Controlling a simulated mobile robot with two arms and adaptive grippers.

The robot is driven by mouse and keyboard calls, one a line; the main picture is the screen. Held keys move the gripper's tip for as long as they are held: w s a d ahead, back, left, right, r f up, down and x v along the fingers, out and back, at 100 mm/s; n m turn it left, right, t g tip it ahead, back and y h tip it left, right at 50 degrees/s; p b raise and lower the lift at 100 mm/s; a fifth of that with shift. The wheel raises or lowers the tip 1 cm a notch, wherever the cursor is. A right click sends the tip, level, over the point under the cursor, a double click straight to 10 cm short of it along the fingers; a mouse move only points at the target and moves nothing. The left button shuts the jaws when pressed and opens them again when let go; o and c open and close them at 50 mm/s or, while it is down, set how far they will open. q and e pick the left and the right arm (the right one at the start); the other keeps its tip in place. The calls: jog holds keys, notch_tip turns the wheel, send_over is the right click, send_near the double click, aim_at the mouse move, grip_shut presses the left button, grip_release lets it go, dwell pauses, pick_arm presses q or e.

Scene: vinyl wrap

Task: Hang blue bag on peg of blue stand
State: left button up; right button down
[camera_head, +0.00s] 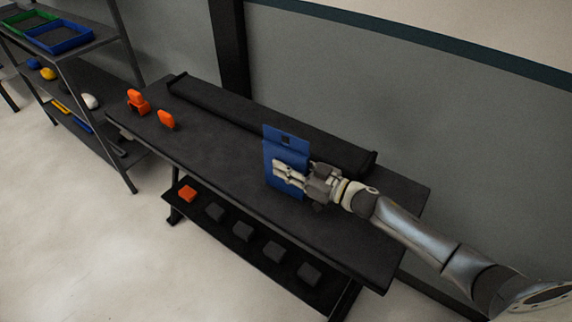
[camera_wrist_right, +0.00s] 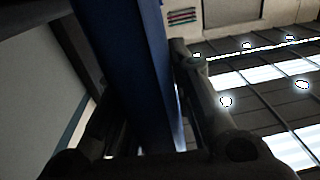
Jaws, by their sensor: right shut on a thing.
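The blue bag (camera_head: 284,146) is a flat upright panel with a small dark hole near its top edge, above the black table. My right gripper (camera_head: 289,176) is shut on the bag's lower part. In the right wrist view the bag (camera_wrist_right: 135,60) runs as a dark blue slab between the fingers of my right gripper (camera_wrist_right: 150,110). I cannot tell whether the bag's lower edge touches the table. No blue stand with a peg can be made out. My left gripper is not in view.
The black table (camera_head: 215,150) has a long dark roll (camera_head: 260,122) along its back. Orange objects (camera_head: 137,102) stand at its left end. A lower shelf (camera_head: 228,233) holds dark blocks and an orange one (camera_head: 187,193). A rack with a blue tray (camera_head: 58,37) stands left.

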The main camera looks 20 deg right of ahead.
jog(key=shift+f, duration=0.2)
jog(key=c, duration=1.3)
grip_release()
jog(key=shift+b, duration=0.3)
jog(key=shift+s+d+f, duration=0.1)
jog(key=shift+s+d, duration=0.1)
jog(key=shift+s, duration=0.1)
jog(key=v, duration=0.3)
jog(key=b+v, duration=0.1)
jog(key=v, duration=0.2)
jog(key=b+v, duration=0.1)
jog(key=v, duration=0.1)
jog(key=shift+s+d+f, duration=0.25)
jog(key=shift+d+f, duration=0.05)
jog(key=shift+d, duration=0.05)
jog(key=shift+s+d+r, duration=0.15)
jog(key=shift+s+d, duration=0.3)
jog(key=shift+s, duration=0.05)
